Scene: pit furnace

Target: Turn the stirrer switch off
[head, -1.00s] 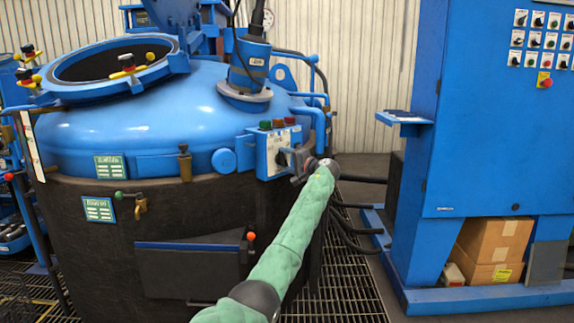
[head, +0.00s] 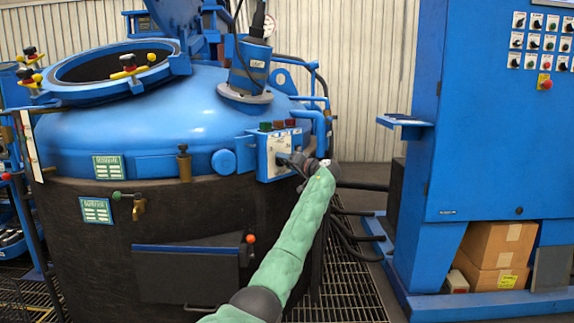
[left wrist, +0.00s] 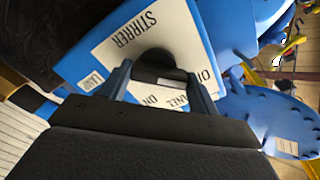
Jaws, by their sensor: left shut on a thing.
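The stirrer switch box (head: 264,157) is a blue box with a white label on the side of the blue vessel. In the left wrist view its label (left wrist: 121,45) reads STIRRER, with ON and a partly hidden OFF. The black switch knob (left wrist: 158,68) sits in the middle of the label. My left gripper (head: 284,161) reaches the box front in the head view. In the left wrist view the left gripper's fingers (left wrist: 160,84) are closed on the knob, one on each side. My right gripper is in neither view.
Green and red buttons (head: 279,124) sit on top of the box. The vessel (head: 130,110) fills the left. A blue control cabinet (head: 490,130) with a small shelf (head: 403,120) stands at right. Black hoses (head: 350,238) hang behind my arm over floor grating.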

